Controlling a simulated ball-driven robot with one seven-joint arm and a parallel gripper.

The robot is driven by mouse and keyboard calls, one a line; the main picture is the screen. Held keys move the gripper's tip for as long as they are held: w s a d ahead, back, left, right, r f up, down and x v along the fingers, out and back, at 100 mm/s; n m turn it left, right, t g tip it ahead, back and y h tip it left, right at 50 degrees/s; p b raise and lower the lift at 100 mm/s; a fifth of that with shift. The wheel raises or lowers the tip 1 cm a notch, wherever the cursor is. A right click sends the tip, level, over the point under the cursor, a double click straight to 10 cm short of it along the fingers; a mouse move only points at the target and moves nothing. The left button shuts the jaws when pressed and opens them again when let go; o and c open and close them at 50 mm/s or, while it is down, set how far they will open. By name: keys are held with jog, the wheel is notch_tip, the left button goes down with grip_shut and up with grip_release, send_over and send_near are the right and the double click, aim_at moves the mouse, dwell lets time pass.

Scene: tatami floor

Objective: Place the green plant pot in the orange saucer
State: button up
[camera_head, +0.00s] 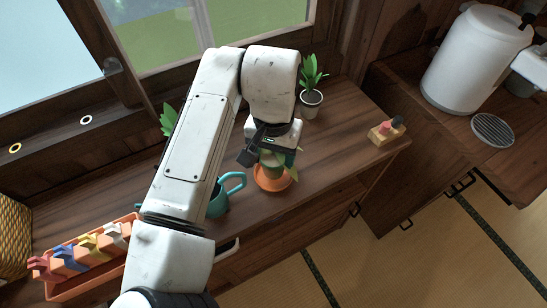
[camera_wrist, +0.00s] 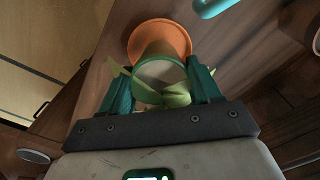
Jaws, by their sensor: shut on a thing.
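The green plant pot (camera_head: 271,172) holds a small leafy plant, and its leaves spread around my fingers. The orange saucer (camera_head: 272,185) lies on the wooden counter directly below the pot. My gripper (camera_head: 273,156) points down and is shut on the pot near its top. In the wrist view the pot (camera_wrist: 160,73) sits between my two teal fingers, with leaves across it. The saucer (camera_wrist: 160,30) shows just beyond the pot there. The pot looks upright and over the saucer; I cannot tell whether its base touches it.
A teal watering can (camera_head: 221,198) stands close left of the saucer. A potted plant in a pale pot (camera_head: 311,98) stands behind. A small wooden tray with bottles (camera_head: 385,133) is at the counter's right end. The counter's front edge is near.

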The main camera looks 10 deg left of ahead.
aim_at(274, 156)
jog(key=shift+f, duration=0.8)
jog(key=shift+f, duration=0.1)
jog(key=o, duration=1.2)
notch_tip(274, 156, up, 12)
jog(key=shift+r, duration=0.15)
